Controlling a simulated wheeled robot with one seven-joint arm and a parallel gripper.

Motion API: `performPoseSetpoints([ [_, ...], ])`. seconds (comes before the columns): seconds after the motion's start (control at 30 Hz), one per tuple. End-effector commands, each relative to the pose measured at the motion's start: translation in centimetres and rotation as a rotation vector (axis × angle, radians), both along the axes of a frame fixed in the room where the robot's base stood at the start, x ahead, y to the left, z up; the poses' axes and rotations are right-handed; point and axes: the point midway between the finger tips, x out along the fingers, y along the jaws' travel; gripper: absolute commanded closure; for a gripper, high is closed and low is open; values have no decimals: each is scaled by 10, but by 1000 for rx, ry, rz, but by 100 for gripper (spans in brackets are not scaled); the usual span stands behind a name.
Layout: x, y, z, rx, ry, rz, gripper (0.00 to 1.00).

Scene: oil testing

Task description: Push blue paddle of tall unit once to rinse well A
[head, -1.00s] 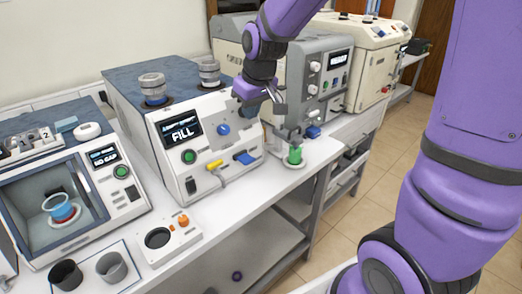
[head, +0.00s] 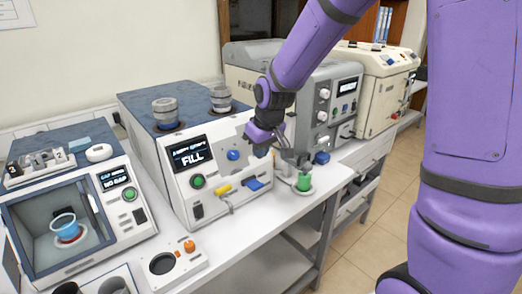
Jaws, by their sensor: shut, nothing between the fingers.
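The white unit with the FILL display (head: 193,155) stands mid-bench, with two grey-lidded wells (head: 165,112) on its blue top. Its front has a blue knob (head: 233,155), a yellow lever (head: 222,189) and a blue paddle (head: 254,184). The grey unit (head: 318,120) to its right also has a blue part (head: 321,157) low on its front. I cannot tell which is the tall unit. My gripper (head: 263,149) is shut and empty, in front of the white unit's right side, above its blue paddle and apart from it in the picture. Its fingertips are small and partly hidden.
A green item (head: 304,182) sits on a white disc under the grey unit's nozzle, close right of my gripper. A box with a blue cup (head: 65,226) inside stands left. A small panel with an orange knob (head: 189,246) lies in front. Cream equipment (head: 378,85) stands behind right.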

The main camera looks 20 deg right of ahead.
Motion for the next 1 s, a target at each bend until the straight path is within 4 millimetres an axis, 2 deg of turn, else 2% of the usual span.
performPoseSetpoints([
  [0.2,10,3,-37,1,5,0,100],
  [0.4,18,6,-68,0,4,0,100],
  [0.6,19,6,-94,1,2,-1,100],
  [0.8,19,6,-105,0,0,-1,100],
  [1.0,19,6,-106,1,-1,-1,100],
])
